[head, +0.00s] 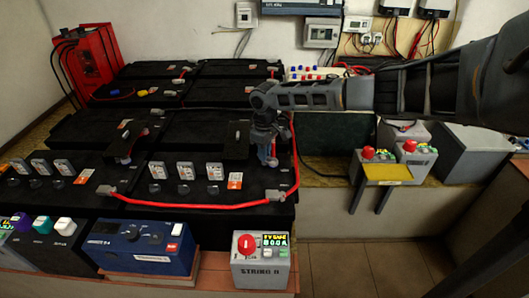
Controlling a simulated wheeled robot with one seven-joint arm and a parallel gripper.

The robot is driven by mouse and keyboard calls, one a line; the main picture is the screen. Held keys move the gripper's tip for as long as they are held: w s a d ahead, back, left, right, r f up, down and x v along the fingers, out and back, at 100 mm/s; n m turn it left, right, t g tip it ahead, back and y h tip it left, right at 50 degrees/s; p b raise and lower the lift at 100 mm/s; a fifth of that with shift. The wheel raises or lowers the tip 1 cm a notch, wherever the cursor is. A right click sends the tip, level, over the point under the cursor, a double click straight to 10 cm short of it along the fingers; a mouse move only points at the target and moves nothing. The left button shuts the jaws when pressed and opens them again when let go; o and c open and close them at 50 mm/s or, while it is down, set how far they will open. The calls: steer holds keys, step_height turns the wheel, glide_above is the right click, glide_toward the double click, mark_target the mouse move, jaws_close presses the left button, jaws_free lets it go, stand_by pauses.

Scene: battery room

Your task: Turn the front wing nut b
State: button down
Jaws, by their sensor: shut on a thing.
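My arm reaches in from the right, and my gripper (268,153) points down over the right part of the black batteries. It is shut on a small piece at a battery terminal, which I take to be the front wing nut b. The fingers mostly hide it, and its angle cannot be made out. A red cable runs down the right edge of the front battery (135,170) beside the gripper. Another grey terminal clamp (275,195) sits nearer, at the end of the red cable (190,205) along the front edge.
A grey STRING A box (262,268) with a red knob and a blue instrument (140,247) stand in front. A red unit (88,62) is at the back left. More grey boxes with red knobs and a yellow plate (388,173) are at the right. Floor is clear at the lower right.

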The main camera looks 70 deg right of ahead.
steer(key=n, duration=0.5)
steer(key=shift+n+b, duration=0.3)
steer(key=shift+n, duration=0.1)
stand_by(0.4)
steer(key=c, duration=1.2)
jaws_free()
steer(key=shift+o, duration=0.2)
steer(key=shift+r, duration=3.9)
